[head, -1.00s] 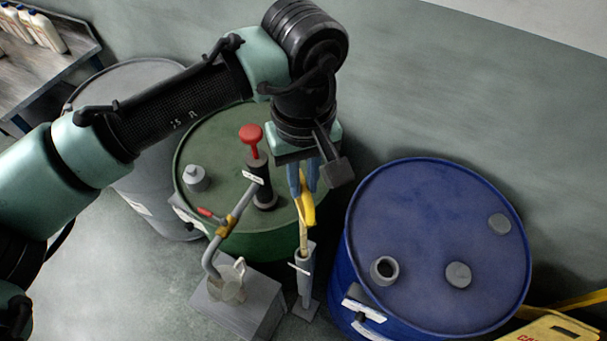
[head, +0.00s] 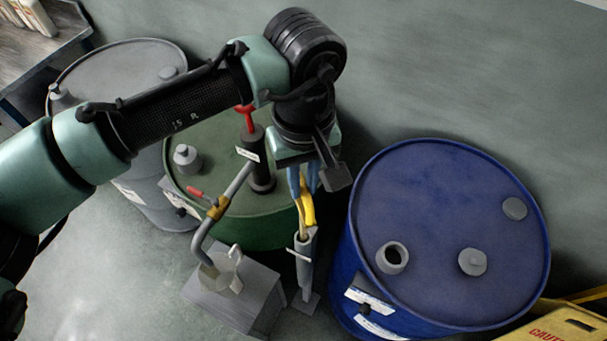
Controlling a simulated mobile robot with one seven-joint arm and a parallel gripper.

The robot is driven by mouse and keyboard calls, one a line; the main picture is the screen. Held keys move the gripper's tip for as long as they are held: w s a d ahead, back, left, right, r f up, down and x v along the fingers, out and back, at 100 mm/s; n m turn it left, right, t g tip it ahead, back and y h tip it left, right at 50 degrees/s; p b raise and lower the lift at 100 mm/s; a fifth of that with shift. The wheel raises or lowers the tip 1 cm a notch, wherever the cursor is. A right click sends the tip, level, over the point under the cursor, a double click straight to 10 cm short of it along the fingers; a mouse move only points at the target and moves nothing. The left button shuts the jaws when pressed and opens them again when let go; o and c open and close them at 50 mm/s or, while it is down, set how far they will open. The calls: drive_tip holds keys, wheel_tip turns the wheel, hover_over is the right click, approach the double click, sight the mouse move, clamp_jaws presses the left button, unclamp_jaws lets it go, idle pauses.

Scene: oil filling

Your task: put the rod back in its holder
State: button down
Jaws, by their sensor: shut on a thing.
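The rod (head: 308,210) has a yellow grip at its upper end. My gripper (head: 302,184), with blue fingers, is shut on this grip from above. The rod points down, and its lower part is inside the grey tubular holder (head: 305,262). The yellow grip is just above the holder's mouth. The holder stands upright on a small foot on the floor, between the green drum and the blue drum. The rod's lower end is hidden inside the holder.
The green drum (head: 215,150) carries a pump with a red handle (head: 247,118) and a spout leading to a jug (head: 227,273) on a grey box (head: 235,305). The blue drum (head: 445,215) stands close right of the holder. A yellow caution sign (head: 560,325) is lower right.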

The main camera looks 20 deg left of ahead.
drive_tip(key=shift+f+b, duration=3.85)
drive_tip(key=shift+f, duration=3.3)
drive_tip(key=c, duration=0.8)
unclamp_jaws()
drive_tip(key=shift+o, duration=0.2)
